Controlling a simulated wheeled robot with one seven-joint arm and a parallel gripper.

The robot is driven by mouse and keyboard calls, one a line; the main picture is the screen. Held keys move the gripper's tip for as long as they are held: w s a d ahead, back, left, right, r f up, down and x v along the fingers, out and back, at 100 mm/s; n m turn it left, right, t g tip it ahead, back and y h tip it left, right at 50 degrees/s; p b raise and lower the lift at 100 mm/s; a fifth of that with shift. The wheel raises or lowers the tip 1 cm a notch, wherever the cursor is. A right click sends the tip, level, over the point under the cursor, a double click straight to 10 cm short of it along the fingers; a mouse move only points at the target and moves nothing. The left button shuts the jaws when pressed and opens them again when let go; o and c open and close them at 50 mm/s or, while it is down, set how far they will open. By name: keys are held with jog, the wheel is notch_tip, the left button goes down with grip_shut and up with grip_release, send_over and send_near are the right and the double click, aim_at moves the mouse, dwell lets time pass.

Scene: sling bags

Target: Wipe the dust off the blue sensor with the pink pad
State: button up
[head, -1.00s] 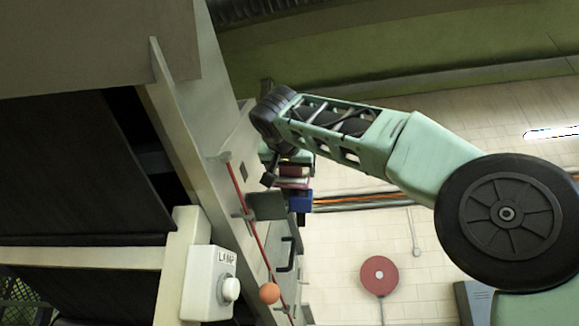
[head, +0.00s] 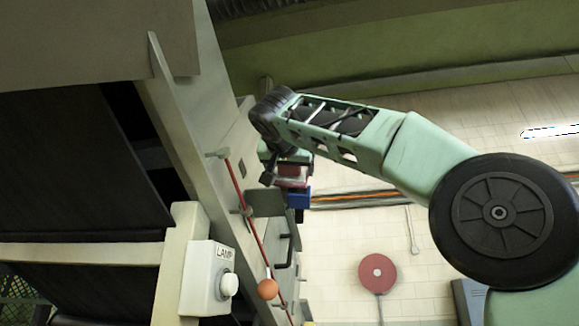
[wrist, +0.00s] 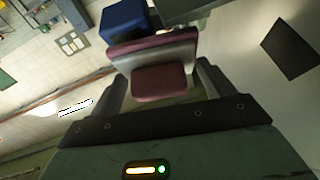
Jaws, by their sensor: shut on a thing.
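My gripper (wrist: 158,80) points away from the wrist camera, its two dark fingers on either side of the pink pad (wrist: 160,82). It is shut on the pad, which looks dull maroon with a paler grey band. The blue sensor (wrist: 124,20) is a small blue block just beyond the pad, at the upper left of the wrist view. In the head view my gripper (head: 285,162) holds the pad (head: 292,172) just above the sensor (head: 298,201). I cannot tell whether pad and sensor touch. No dust can be made out on the sensor's visible faces.
A grey plate (head: 266,203) stands beside the sensor. A red cord (head: 240,198) with an orange ball (head: 268,289) runs down the pale frame. A white lamp box (head: 208,280) with a button is at lower left. A red disc (head: 378,272) is on the tiled wall.

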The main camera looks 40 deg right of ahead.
jog(key=shift+w+d+f, duration=0.4)
jog(key=shift+w+d, duration=0.05)
jog(key=shift+w, duration=0.1)
jog(key=shift+s+f+b, duration=0.1)
jog(key=shift+b, duration=0.3)
